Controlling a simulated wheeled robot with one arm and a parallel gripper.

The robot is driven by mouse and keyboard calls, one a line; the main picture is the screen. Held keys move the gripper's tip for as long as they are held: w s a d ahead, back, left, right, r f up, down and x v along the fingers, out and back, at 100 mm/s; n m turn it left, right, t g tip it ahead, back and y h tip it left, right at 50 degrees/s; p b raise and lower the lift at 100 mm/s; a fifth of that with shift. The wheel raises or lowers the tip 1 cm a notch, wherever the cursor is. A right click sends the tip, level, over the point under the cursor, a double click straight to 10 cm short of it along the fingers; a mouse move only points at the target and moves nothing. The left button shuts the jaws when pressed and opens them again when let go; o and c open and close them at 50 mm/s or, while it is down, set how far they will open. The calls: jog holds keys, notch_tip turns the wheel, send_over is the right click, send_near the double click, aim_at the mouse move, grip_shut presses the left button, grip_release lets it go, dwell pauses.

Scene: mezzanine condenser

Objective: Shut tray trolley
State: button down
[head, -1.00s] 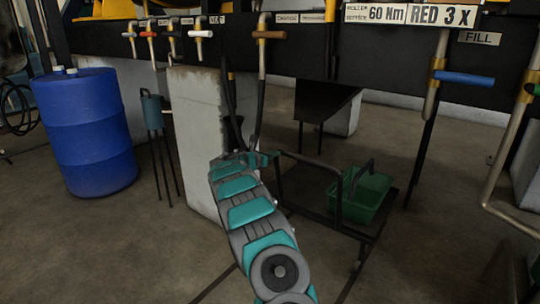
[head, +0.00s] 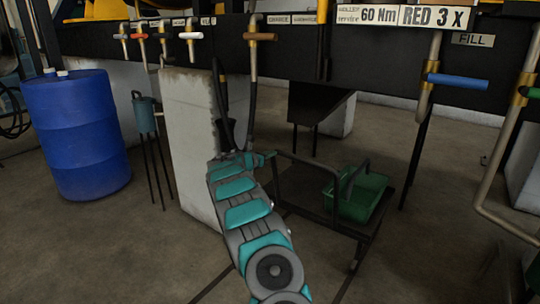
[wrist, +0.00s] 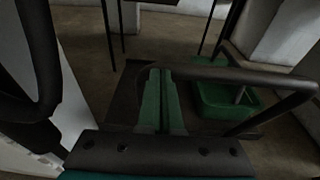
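The tray trolley (head: 372,222) is a low dark platform with a dark tubular frame, standing on the floor right of the pale block in the head view. A green tray (head: 365,198) sits on it. My gripper (head: 268,156) is at the left end of the trolley's handle bar (head: 305,162). In the wrist view, my gripper's two green fingers (wrist: 161,80) lie close together at the left corner of the handle (wrist: 235,76), and look shut on it. The exact contact is partly hidden by the fingers. The green tray (wrist: 224,101) is beyond the handle.
A pale block (head: 187,140) stands left of my gripper. A thin-legged stand (head: 146,115) and a blue drum (head: 78,133) are further left. A dark chute (head: 315,103) hangs behind the trolley. Pipes with a blue handle (head: 458,81) are at right. The foreground floor is mostly clear.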

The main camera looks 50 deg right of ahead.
jog(key=w+b+v, duration=0.1)
jog(key=v, duration=1.3)
jog(key=shift+s+b, duration=0.35)
jog(key=shift+b, duration=0.05)
jog(key=s+a+r+m+g+y, duration=0.2)
jog(key=s+a+m, duration=0.4)
jog(key=s+a, duration=0.25)
jog(key=s+a+r+m+g+y, duration=0.25)
jog(key=s+a+m, duration=0.35)
jog(key=s, duration=0.4)
jog(key=s+a+f+m+y, duration=0.2)
jog(key=s+a, duration=0.6)
jog(key=a, duration=0.4)
jog(key=s+a+f+m+t+y, duration=0.1)
jog(key=s+a+f+y, duration=0.3)
jog(key=s+a, duration=0.5)
jog(key=s+a+f+m+y, duration=0.3)
jog(key=s+a, duration=0.6)
jog(key=a, duration=0.7)
jog(key=shift+a+m+y, duration=0.25)
jog(key=shift+m+y, duration=0.25)
jog(key=shift+y, duration=0.65)
